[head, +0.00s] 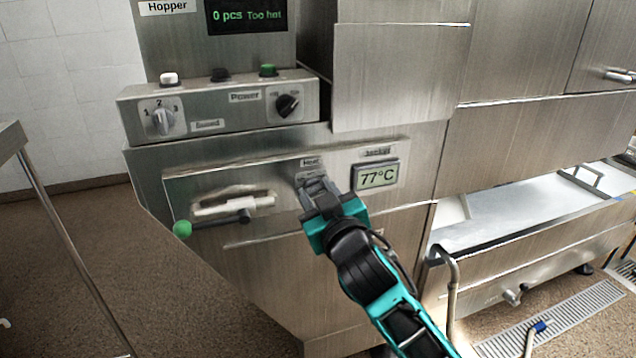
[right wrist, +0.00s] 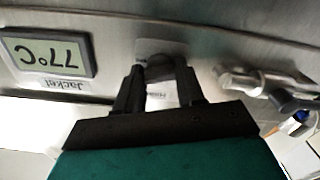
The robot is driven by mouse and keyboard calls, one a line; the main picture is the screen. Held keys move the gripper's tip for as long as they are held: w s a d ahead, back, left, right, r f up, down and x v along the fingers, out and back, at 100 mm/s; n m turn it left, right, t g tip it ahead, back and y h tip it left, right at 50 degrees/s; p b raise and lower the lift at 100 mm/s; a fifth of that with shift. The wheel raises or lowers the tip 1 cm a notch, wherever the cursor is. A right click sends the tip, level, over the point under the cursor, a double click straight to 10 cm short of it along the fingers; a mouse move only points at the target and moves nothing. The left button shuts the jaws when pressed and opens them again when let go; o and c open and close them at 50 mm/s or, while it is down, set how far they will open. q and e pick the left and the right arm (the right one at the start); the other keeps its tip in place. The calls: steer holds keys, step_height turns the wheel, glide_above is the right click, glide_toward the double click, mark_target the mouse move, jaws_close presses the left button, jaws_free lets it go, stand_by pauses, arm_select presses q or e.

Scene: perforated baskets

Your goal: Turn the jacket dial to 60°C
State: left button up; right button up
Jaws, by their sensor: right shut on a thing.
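The jacket display (head: 377,177) on the machine's front panel reads 77°C, and it shows upside down in the right wrist view (right wrist: 48,55) above its "Jacket" label. My right gripper (head: 315,187) is at the panel just left of the display, under the "Heat" label (head: 311,162). Its fingers are shut on the jacket dial (right wrist: 156,60), which the fingers mostly hide, so its pointer cannot be read. My left gripper is not in view.
Left of my right gripper is a white handle bar (head: 235,205) and a lever with a green ball (head: 182,229). Above are a numbered knob (head: 163,120), a power knob (head: 288,104), and a screen (head: 246,15) reading "0 pcs Too hot". A bent metal pipe (head: 447,270) stands at right.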

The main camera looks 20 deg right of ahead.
steer(key=n+p, duration=0.3)
steer(key=n, duration=0.1)
steer(key=shift+r+n+p, duration=0.2)
steer(key=shift+n+p, duration=0.1)
steer(key=shift+p, duration=0.05)
steer(key=n+p, duration=0.1)
steer(key=n, duration=0.1)
steer(key=shift+n+p, duration=0.35)
steer(key=shift+n, duration=0.05)
steer(key=shift+n+p, duration=0.45)
steer(key=shift+n, duration=0.45)
steer(key=n+p, duration=0.1)
steer(key=n, duration=0.2)
steer(key=shift+f+n+p, duration=0.15)
steer(key=shift+n+p, duration=0.15)
steer(key=shift+n, duration=0.6)
steer(key=o, duration=1)
steer(key=shift+o, duration=0.2)
